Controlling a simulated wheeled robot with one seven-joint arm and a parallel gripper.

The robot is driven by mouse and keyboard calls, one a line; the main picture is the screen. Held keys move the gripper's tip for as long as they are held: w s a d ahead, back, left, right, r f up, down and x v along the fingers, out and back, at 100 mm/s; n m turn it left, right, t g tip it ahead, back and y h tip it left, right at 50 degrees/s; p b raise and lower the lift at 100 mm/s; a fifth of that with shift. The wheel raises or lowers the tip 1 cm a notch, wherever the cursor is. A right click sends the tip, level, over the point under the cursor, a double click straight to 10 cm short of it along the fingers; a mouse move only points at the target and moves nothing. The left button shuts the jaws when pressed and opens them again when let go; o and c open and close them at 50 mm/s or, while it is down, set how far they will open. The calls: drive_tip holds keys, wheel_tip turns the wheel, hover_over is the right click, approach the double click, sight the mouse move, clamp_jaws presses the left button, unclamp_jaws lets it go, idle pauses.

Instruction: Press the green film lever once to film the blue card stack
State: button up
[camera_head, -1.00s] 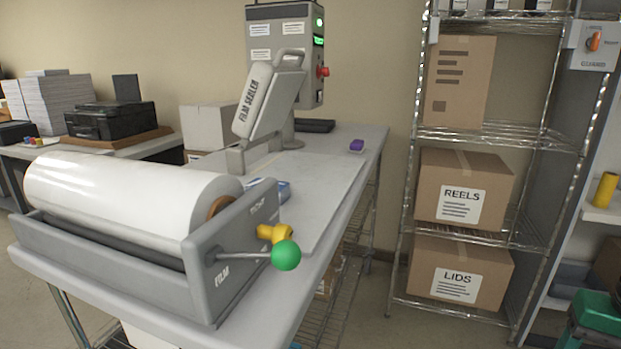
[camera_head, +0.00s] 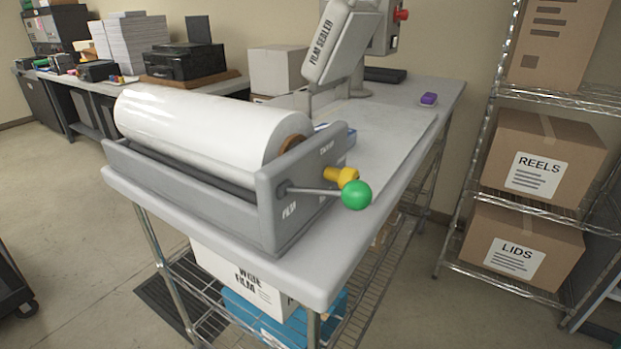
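The green film lever (camera_head: 356,194) is a green ball on a metal rod. It sticks out to the right from the grey end plate marked FILM of the film roll holder (camera_head: 268,212). A yellow knob (camera_head: 342,176) sits just behind the green ball. A large white film roll (camera_head: 205,130) lies in the holder. A small part of something blue (camera_head: 350,136), perhaps the blue card stack, shows behind the end plate; most of it is hidden. The grey film sealer (camera_head: 325,45) stands farther back on the table. My gripper is not in view.
A wire shelf with REELS (camera_head: 540,160) and LIDS (camera_head: 520,245) boxes stands right.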

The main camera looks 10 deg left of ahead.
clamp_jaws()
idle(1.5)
